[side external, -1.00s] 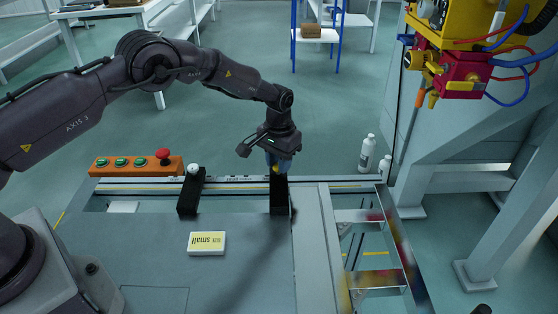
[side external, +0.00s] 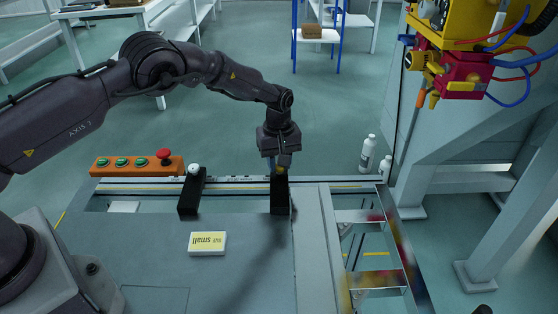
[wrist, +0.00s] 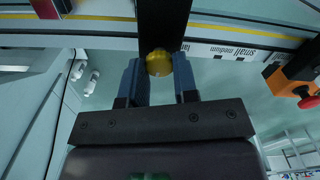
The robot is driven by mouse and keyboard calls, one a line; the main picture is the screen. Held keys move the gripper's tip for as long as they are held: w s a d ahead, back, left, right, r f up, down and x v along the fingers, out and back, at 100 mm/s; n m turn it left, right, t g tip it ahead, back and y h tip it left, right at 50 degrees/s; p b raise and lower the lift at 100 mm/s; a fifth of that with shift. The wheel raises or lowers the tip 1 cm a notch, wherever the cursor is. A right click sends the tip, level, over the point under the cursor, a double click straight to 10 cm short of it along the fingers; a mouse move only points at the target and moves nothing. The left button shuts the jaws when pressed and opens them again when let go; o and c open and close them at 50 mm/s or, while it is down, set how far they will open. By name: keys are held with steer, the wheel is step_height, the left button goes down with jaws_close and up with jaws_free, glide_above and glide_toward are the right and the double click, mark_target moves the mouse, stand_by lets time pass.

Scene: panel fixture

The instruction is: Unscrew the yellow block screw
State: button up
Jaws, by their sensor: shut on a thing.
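The yellow block screw (wrist: 158,63) sits at the end of a black block (wrist: 163,22) in the wrist view. My gripper (wrist: 159,70) has its two blue-grey fingers on either side of the yellow screw, shut on it. In the side view my gripper (side external: 280,166) points down over the right black block (side external: 280,197), at its far end. The screw is mostly hidden there by the fingers. The left black block (side external: 191,196) carries a white screw (side external: 193,169) on its far end.
An orange button box (side external: 137,166) with green buttons and a red knob stands at the back left. A white and yellow label box (side external: 207,243) lies on the panel. White bottles (side external: 367,153) stand behind the right end. A scale strip (wrist: 235,51) runs along the rail.

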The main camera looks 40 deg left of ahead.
steer(key=n, duration=0.4)
steer(key=shift+a+n, duration=0.15)
steer(key=shift+n, duration=0.25)
stand_by(0.4)
steer(key=o, duration=0.9)
step_height(320, 180, up, 13)
